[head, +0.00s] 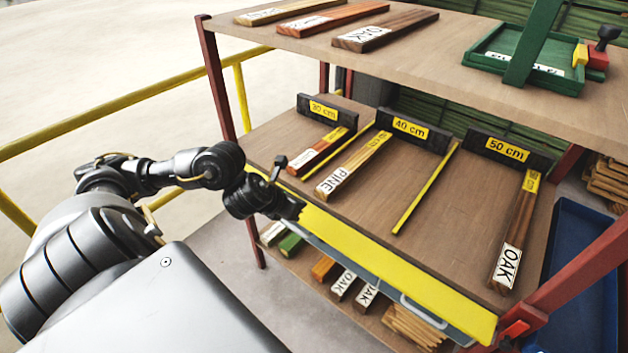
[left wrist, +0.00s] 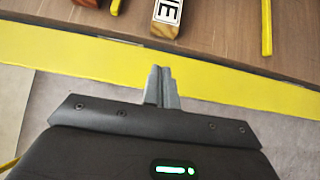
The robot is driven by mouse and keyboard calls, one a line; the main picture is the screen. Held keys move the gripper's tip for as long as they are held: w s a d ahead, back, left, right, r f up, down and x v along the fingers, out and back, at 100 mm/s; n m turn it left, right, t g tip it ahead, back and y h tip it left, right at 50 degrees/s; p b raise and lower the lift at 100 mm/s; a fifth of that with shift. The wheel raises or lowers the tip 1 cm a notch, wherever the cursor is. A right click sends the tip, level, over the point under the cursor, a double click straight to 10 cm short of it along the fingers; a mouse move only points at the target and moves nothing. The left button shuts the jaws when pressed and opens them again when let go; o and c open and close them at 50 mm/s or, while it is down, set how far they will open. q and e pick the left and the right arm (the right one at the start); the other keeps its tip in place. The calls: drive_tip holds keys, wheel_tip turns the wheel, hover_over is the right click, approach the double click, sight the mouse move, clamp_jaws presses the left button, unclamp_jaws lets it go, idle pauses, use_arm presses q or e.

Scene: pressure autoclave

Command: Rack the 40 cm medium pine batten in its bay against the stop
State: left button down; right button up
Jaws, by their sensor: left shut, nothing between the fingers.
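The pine batten (head: 364,157), with a white PINE label on its near end, lies flat on the middle shelf in the 40 cm bay. Its far end is at or very close to the black 40 cm stop (head: 410,130); I cannot tell whether they touch. Its near end (left wrist: 166,30) shows at the top of the left wrist view. My left gripper (head: 301,208) is shut and empty at the shelf's yellow front edge, apart from the batten and short of its near end. Its closed fingers (left wrist: 162,85) also show in the left wrist view. My right gripper is out of view.
Yellow divider strips (head: 426,188) separate the bays. A red-brown batten lies by the 30 cm stop (head: 324,109), and an oak batten (head: 515,235) by the 50 cm stop (head: 508,147). The upper shelf (head: 450,70) overhangs the back. A yellow rail (head: 120,105) runs at left.

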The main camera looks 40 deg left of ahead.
sight(324, 190)
use_arm(q)
drive_tip(key=b+x, duration=0.1)
drive_tip(key=x, duration=0.2)
drive_tip(key=shift+w+f, duration=0.2)
drive_tip(key=shift+f, duration=0.2)
drive_tip(key=shift+w+r+p, duration=0.15)
drive_tip(key=shift+w+p, duration=0.15)
drive_tip(key=shift+w, duration=0.3)
drive_tip(key=shift+w+r+p, duration=0.15)
drive_tip(key=shift+w+p, duration=0.1)
drive_tip(key=shift+w, duration=0.4)
drive_tip(key=shift+w+a, duration=0.1)
drive_tip(key=shift+w, duration=0.65)
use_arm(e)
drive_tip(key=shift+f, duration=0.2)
use_arm(q)
drive_tip(key=shift+f, duration=0.1)
drive_tip(key=shift+w, duration=1.55)
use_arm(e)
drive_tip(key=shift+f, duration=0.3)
use_arm(q)
drive_tip(key=shift+s, duration=0.1)
